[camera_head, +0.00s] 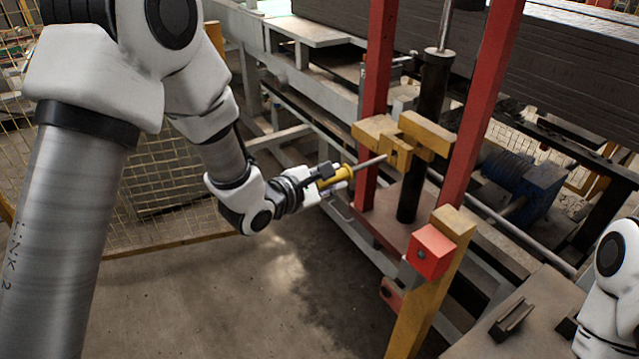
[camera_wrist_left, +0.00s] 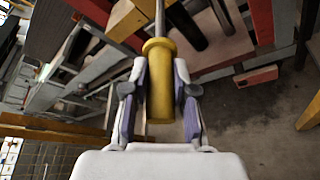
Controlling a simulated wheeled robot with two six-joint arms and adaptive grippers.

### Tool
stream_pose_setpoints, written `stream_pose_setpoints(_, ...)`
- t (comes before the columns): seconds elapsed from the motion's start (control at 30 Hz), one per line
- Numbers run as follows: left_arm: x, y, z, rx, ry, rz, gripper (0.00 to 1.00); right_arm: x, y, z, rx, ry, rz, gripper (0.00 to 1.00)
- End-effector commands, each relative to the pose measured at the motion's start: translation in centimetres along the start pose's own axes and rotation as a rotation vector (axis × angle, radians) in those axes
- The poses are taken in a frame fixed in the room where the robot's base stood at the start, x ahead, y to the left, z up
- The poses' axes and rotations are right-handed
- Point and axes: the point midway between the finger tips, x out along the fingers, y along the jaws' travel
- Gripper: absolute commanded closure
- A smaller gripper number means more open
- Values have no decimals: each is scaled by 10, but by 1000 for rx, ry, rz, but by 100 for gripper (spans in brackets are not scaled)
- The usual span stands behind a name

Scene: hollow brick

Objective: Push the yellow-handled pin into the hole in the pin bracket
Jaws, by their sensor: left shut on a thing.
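The pin has a yellow handle (camera_head: 336,176) and a grey metal shaft (camera_head: 371,162). My left gripper (camera_head: 330,174) is shut on the yellow handle, and the shaft points right and slightly up toward the bracket. In the left wrist view the handle (camera_wrist_left: 160,85) sits between both fingers of the left gripper (camera_wrist_left: 160,100). The yellow pin bracket (camera_head: 399,150) is on the black vertical post between red uprights. The shaft's tip shows close to the bracket's lower block; I cannot tell whether it touches or enters. The hole is not clearly visible. My right gripper is out of view.
Red uprights (camera_head: 376,90) stand on both sides of the black post (camera_head: 432,90). A yellow post with a red box (camera_head: 430,251) stands in front at the right. A yellow mesh fence (camera_head: 160,195) is behind my left arm. Open concrete floor (camera_head: 250,310) lies below the gripper.

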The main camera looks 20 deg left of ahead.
Motion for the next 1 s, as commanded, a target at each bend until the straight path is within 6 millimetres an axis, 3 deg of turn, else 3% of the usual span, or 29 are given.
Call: stream_pose_setpoints(1.0,8,-1,5,0,-1,0,100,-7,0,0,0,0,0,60)
